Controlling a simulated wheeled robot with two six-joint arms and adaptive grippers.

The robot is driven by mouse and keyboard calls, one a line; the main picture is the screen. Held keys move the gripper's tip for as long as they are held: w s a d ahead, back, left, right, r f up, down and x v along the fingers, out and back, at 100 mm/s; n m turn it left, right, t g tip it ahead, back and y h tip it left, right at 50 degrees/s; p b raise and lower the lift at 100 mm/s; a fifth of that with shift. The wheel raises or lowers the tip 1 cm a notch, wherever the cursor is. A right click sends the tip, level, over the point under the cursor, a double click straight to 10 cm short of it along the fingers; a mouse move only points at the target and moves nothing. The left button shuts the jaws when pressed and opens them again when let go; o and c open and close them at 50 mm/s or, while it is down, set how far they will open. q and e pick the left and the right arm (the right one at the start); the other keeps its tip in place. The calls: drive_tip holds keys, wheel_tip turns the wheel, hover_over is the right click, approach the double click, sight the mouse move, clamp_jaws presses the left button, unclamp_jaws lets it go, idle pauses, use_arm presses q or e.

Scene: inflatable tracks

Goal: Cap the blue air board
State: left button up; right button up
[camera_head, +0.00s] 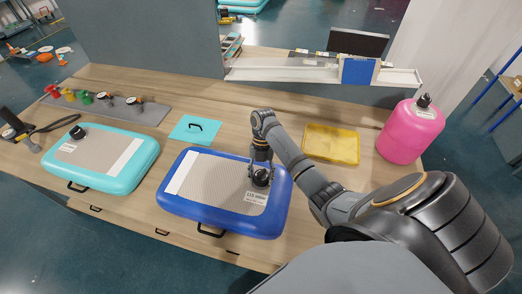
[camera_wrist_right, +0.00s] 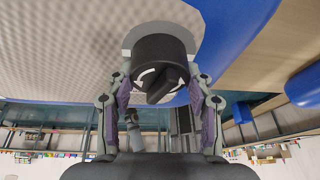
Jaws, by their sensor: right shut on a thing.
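The blue air board (camera_head: 222,217) lies flat on the wooden workbench, with a grey textured top, a white strip and a label. A black cap (camera_head: 261,179) sits at the valve spot near its right end. My right gripper (camera_head: 260,170) comes down over the cap and is shut on it. In the right wrist view the round black cap (camera_wrist_right: 158,50), with white arrows and a raised grip bar, lies between the two fingers (camera_wrist_right: 160,88). The valve under the cap is hidden. My left gripper does not show.
A teal board (camera_head: 100,172) with a black valve cap lies to the left. Behind it is a grey mat (camera_head: 150,112) with coloured valve parts.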

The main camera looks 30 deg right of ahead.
drive_tip(key=o, duration=1.1)
